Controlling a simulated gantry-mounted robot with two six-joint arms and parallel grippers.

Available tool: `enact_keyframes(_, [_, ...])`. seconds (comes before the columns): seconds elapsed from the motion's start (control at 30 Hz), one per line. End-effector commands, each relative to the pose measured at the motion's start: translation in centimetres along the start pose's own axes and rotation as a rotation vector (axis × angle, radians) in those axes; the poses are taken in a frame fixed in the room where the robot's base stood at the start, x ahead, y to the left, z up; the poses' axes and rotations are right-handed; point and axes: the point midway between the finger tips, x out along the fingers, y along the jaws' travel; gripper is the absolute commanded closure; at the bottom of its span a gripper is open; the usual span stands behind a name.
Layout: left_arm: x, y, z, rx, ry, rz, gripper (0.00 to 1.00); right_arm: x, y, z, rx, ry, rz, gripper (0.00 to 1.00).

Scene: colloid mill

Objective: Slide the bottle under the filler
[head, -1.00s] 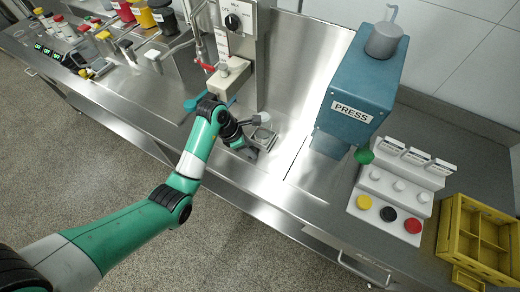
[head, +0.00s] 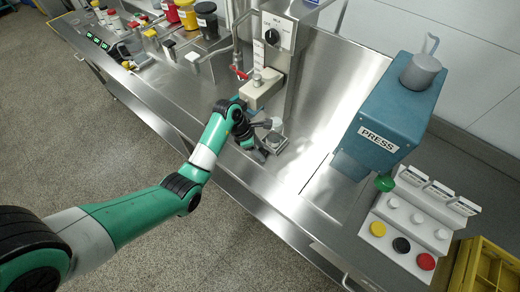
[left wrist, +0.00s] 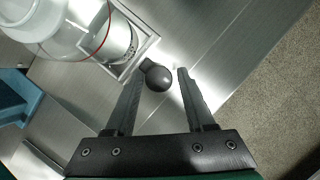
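The clear bottle (left wrist: 85,38) stands in a square metal holder at the upper left of the left wrist view. A dark round knob (left wrist: 158,78) sticks out from the holder towards me. My left gripper (left wrist: 160,72) has its fingers apart on either side of the knob; the left finger is close to it, with a gap at the right finger. In the head view my left gripper (head: 264,152) is beside the holder (head: 279,142) on the bench. The beige filler block (head: 262,88) is just up and left of it. My right gripper is out of view.
The blue press (head: 390,105) and a button stand (head: 410,225) are to the right. A yellow crate (head: 462,275) is at the lower right. Several coloured containers (head: 187,15) are at the far left. Bare steel bench (head: 310,165) lies between holder and press.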

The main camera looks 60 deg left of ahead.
Motion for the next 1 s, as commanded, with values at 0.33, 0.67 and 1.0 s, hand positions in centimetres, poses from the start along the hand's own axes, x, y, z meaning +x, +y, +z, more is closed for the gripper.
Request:
enact_keyframes(0.33, [-4.9, 0.1, 0.2, -0.001, -0.002, 0.005, 0.46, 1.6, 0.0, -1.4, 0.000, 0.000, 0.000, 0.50])
enact_keyframes(0.67, [-11.3, 0.0, 0.1, 0.000, 0.000, 0.001, 0.46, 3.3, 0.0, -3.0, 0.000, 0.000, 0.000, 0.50])
enact_keyframes(1.0, [-11.6, 0.0, 0.0, 0.000, 0.000, 0.000, 0.44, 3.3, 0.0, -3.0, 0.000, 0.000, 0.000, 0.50])
